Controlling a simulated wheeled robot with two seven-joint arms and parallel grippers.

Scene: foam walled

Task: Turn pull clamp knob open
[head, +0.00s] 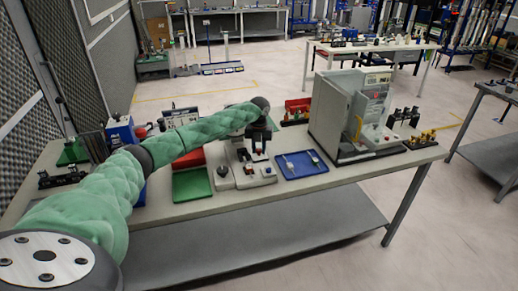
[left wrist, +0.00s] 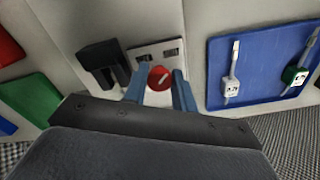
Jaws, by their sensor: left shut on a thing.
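The red round knob (left wrist: 158,78) with a pale mark on its face sits on a light grey clamp plate (left wrist: 150,52) in the left wrist view. My left gripper (left wrist: 159,86) has its two blue fingers on either side of the knob and is shut on it. In the head view my left gripper (head: 258,152) reaches down over the light grey clamp fixture (head: 262,181) on the table, and it is hard to make out the knob there. A black bracket-like part (left wrist: 103,62) stands left of the knob. My right gripper is not in view.
A blue tray (head: 290,176) with small tools lies right of the fixture. A green tray (head: 192,185) lies to its left, with a red one (head: 190,157) behind. A tall grey machine (head: 333,112) stands on the right of the table (head: 340,178).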

